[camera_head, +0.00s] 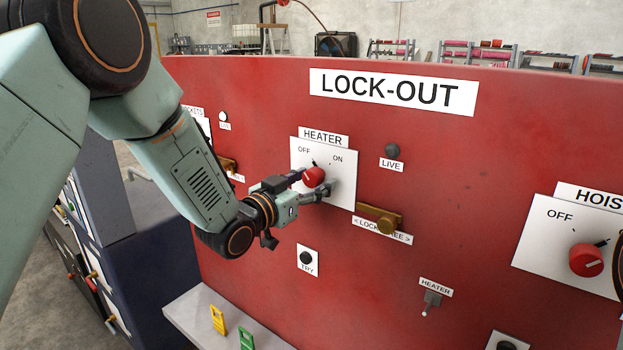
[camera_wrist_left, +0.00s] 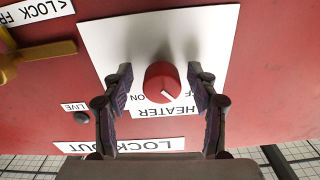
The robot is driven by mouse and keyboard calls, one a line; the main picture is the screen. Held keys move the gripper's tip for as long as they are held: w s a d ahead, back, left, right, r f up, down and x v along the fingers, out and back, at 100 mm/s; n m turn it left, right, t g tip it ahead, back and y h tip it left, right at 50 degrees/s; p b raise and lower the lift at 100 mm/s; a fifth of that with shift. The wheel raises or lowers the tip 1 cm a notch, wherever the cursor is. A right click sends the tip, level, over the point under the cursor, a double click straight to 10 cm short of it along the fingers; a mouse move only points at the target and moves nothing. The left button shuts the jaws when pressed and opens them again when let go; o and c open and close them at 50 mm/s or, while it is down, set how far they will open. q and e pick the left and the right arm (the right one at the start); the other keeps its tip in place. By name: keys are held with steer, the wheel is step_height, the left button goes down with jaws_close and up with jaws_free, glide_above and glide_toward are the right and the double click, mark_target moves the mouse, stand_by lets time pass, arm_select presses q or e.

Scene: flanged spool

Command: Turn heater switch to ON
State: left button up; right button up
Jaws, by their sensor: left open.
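The heater switch is a red round knob (camera_head: 314,178) on a white plate (camera_head: 342,187) marked OFF at upper left and ON at upper right. It also shows in the left wrist view, where the red knob (camera_wrist_left: 164,80) appears upside down and its white mark points toward the OFF side. My left gripper (camera_head: 316,181) is at the knob, its jaws open. In the left wrist view its fingers (camera_wrist_left: 160,78) stand on either side of the knob, with visible gaps. In the head view, the fingers partly hide the knob. My right gripper is not in view.
The red LOCK-OUT panel (camera_head: 450,190) stands upright. A brass latch (camera_head: 379,218) sits right of the heater plate; a black TRY button (camera_head: 306,258) is below. The hoist knob (camera_head: 586,260) is far right. Yellow (camera_head: 217,320) and green (camera_head: 246,339) tags stand on a ledge below.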

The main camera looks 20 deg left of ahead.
arm_select(q)
steer(key=shift+s+r, duration=0.2)
steer(key=shift+s+a, duration=0.15)
steer(key=shift+a, duration=0.05)
steer(key=shift+w+d+f, duration=0.15)
steer(key=shift+w+f, duration=0.05)
steer(key=shift+w, duration=0.35)
steer(key=c, duration=0.4)
steer(key=shift+s, duration=0.15)
steer(key=c, duration=0.8)
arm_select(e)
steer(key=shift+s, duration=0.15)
